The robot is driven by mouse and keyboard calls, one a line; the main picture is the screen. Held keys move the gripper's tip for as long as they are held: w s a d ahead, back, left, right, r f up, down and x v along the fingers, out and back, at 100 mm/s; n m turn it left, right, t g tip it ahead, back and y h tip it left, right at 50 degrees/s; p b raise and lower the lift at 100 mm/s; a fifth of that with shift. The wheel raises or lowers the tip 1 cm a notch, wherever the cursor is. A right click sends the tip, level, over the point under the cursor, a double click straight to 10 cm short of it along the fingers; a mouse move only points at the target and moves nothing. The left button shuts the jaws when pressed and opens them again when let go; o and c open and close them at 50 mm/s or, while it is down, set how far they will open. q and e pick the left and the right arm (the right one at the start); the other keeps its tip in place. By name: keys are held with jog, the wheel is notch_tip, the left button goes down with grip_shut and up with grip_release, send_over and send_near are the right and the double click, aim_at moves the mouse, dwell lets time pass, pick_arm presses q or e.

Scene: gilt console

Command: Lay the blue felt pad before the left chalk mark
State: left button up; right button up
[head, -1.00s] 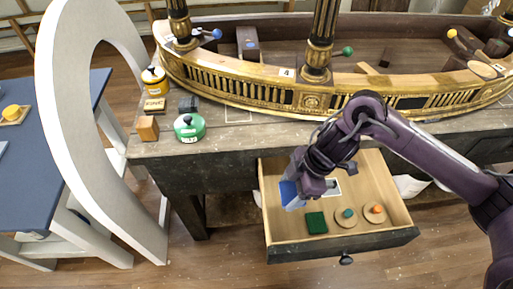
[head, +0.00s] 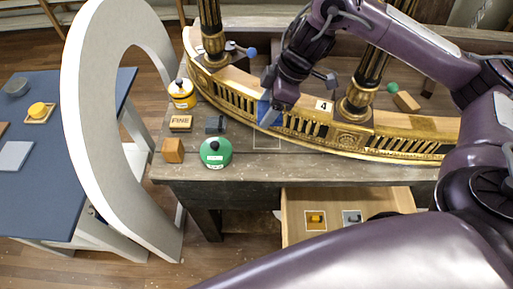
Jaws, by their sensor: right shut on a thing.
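The blue felt pad (head: 265,114) is held on edge in my right gripper (head: 277,98), in front of the gilt railing. A pale chalk outline (head: 267,141) shows on the grey worktop just below the pad in the picture. I cannot tell the exact gap between pad and worktop. No second chalk mark shows clearly. My left gripper is not in view.
A white arch (head: 91,110) stands at left.

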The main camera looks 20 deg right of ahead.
jog(key=b, duration=0.3)
send_over(261, 157)
jog(key=d, duration=0.1)
notch_tip(261, 157, down, 11)
jog(key=shift+s+d+f+p, duration=0.1)
jog(key=shift+s+f+p, duration=0.1)
jog(key=shift+f, duration=0.35)
jog(key=shift+s+d+f+p, duration=0.1)
jog(key=shift+s+f, duration=0.05)
jog(key=shift+f, duration=0.4)
jog(key=shift+a+f, duration=0.1)
jog(key=shift+f, duration=2.5)
jog(key=shift+f, duration=0.1)
jog(key=o, duration=0.9)
jog(key=shift+o, duration=0.2)
